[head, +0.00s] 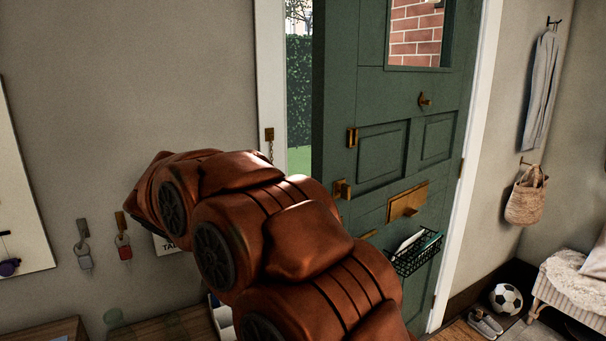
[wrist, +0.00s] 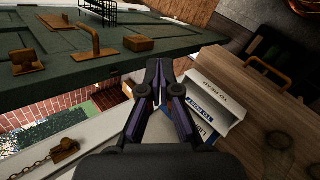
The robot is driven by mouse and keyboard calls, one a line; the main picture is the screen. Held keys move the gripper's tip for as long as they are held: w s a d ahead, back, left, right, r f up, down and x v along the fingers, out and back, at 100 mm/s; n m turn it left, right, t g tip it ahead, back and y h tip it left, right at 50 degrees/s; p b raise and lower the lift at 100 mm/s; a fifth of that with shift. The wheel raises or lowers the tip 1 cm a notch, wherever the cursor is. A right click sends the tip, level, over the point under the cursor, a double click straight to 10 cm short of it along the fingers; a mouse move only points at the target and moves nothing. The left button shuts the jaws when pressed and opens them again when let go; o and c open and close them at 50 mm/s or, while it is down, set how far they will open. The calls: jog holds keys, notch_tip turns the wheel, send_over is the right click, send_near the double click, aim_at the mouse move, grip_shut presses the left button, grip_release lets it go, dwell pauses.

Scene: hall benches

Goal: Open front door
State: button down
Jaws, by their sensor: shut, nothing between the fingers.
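The green front door (head: 362,95) stands ajar in the head view. A gap at its left edge shows a hedge and grass outside. A brass handle (head: 342,189) sits near that edge, partly behind my arm. In the wrist view the door (wrist: 55,55) fills the upper left, with a brass lever handle (wrist: 96,46) and other brass fittings. My gripper (wrist: 158,64) is shut and empty, beside the door's free edge and apart from the handle. I cannot tell whether it touches the door. My arm hides the gripper in the head view.
A wooden cabinet (wrist: 257,105) and a letter rack (wrist: 215,105) stand close to my gripper. A chain (wrist: 30,168) hangs on the white frame. A wire basket (head: 414,257) is on the door. A football (head: 506,299) and shoes lie at the right.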

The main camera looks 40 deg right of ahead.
jog(key=w+d+r+m+g+h, duration=0.2)
jog(key=w+d+r+h, duration=0.2)
jog(key=w+d+r, duration=0.3)
jog(key=w+d+r+m+g+h, duration=0.2)
jog(key=w+d+r+m+h, duration=0.15)
jog(key=w+d+r, duration=0.45)
jog(key=s+d+f+p, duration=0.1)
jog(key=d, duration=0.5)
jog(key=shift+f+n+h, duration=0.35)
jog(key=shift+f+h, duration=0.05)
jog(key=shift+h, duration=0.05)
jog(key=shift+s+d, duration=0.1)
jog(key=shift+t, duration=0.3)
